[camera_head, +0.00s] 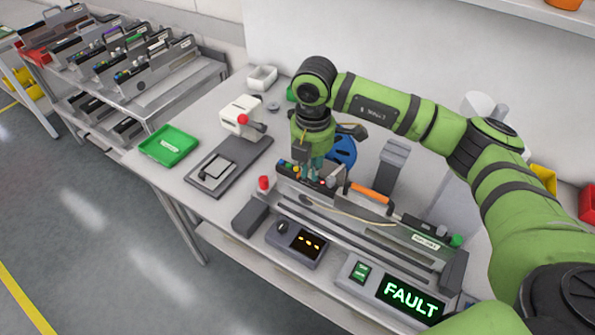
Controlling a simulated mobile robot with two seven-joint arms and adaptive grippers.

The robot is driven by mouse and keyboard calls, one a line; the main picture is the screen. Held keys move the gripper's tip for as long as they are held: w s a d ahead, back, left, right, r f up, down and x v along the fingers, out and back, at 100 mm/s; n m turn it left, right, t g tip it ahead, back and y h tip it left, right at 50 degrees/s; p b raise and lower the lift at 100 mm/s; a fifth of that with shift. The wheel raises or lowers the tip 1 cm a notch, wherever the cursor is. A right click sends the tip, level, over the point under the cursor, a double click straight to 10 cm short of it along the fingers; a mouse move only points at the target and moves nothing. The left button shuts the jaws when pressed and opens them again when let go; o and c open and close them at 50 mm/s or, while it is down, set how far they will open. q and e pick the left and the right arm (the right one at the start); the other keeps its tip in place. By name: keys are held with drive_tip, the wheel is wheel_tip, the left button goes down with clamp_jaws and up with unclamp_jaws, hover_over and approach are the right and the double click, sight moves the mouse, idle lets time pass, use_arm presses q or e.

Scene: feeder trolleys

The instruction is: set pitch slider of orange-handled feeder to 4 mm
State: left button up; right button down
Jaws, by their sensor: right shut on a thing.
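The orange-handled feeder sits in the grey bench fixture (330,226), its orange handle (370,192) on top near the middle. A row of small coloured parts (290,168) lies along its upper left end. My right gripper (311,177) points down there, its fingers shut on a small part of the feeder that looks to be the pitch slider. The fingers hide that part, and its scale setting cannot be read. My left gripper is out of view.
The fixture display (410,297) reads FAULT; a smaller display (308,243) shows orange dashes. A green tray (169,146), a white device with a red knob (241,116) and a blue reel (342,150) share the table. A trolley (150,95) with several feeders stands behind left.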

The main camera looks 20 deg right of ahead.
drive_tip(key=shift+a, duration=0.15)
drive_tip(key=shift+w+d, duration=0.1)
drive_tip(key=shift+d, duration=0.15)
drive_tip(key=c, duration=1.2)
unclamp_jaws()
drive_tip(key=shift+d, duration=0.2)
drive_tip(key=shift+a, duration=0.1)
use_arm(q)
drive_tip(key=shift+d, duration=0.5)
use_arm(e)
wheel_tip(320, 180, up, 12)
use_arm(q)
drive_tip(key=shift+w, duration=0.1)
